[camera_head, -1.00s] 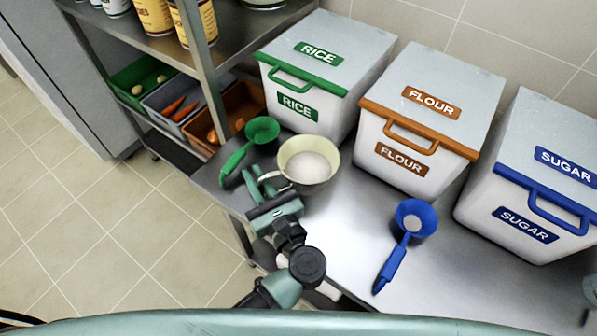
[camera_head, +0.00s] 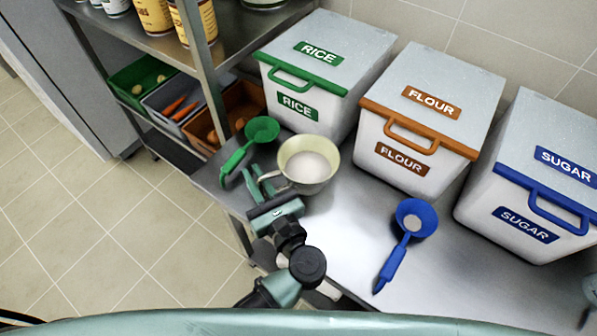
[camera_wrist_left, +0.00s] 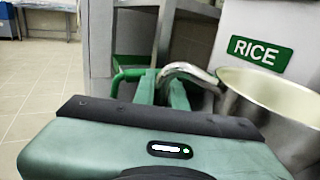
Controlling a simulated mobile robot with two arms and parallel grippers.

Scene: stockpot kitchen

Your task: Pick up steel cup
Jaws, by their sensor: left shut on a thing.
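The steel cup (camera_head: 318,187) is a round metal vessel with a pale inside and whitish contents, near the left end of the steel counter in the head view. Its curved handle points left. My left gripper (camera_head: 266,178) is shut on this handle, at the cup's left side. In the left wrist view the fingers (camera_wrist_left: 162,88) are at the handle (camera_wrist_left: 190,70), and the cup's body (camera_wrist_left: 265,125) is at the right. I cannot tell whether the cup's base touches the counter.
A green scoop (camera_head: 262,130) lies close left of the cup. Rice (camera_head: 300,75), flour (camera_head: 415,140) and sugar (camera_head: 530,210) bins stand behind and to the right. A blue scoop (camera_head: 412,220) lies at right. A shelf post (camera_head: 195,45) rises behind. Bare counter (camera_head: 345,235) lies between cup and blue scoop.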

